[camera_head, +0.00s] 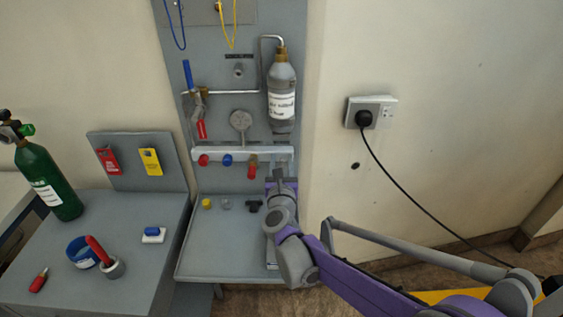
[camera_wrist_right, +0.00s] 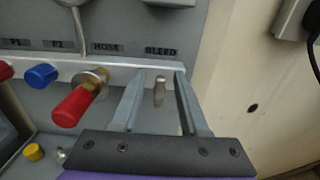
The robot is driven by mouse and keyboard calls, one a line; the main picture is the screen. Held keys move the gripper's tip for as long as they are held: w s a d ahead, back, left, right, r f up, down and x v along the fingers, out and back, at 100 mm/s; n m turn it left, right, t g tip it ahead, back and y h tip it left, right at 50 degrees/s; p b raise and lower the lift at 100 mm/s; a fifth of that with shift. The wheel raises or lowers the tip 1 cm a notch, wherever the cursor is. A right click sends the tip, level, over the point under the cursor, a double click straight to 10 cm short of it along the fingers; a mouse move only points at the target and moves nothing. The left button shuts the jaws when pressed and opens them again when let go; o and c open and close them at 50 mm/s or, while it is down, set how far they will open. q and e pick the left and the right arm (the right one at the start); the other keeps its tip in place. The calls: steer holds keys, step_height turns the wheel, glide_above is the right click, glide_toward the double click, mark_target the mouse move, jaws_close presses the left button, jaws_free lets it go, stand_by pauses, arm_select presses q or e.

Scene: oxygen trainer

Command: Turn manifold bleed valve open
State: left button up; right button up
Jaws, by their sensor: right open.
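The manifold (camera_head: 240,154) is a pale horizontal bar on the grey panel, and it also shows in the wrist view (camera_wrist_right: 120,65). Under the BLEED label in the wrist view, the bleed valve (camera_wrist_right: 159,90) shows as a small grey metal stem or handle. My right gripper (camera_wrist_right: 157,78) is open, with one finger on each side of this stem in the picture. Gaps show on both sides; I cannot tell the depth. In the head view my right gripper (camera_head: 281,172) is at the manifold's right end and hides the bleed valve. My left gripper is not in view.
Left of the fingers, a red-handled valve (camera_wrist_right: 78,104) sticks out under the HOSE label. A blue knob (camera_wrist_right: 42,75) is further left. A labelled grey bottle (camera_head: 282,92) hangs above the manifold. A wall socket (camera_head: 371,112) with a black cable is to the right.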

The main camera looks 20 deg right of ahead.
jaws_close()
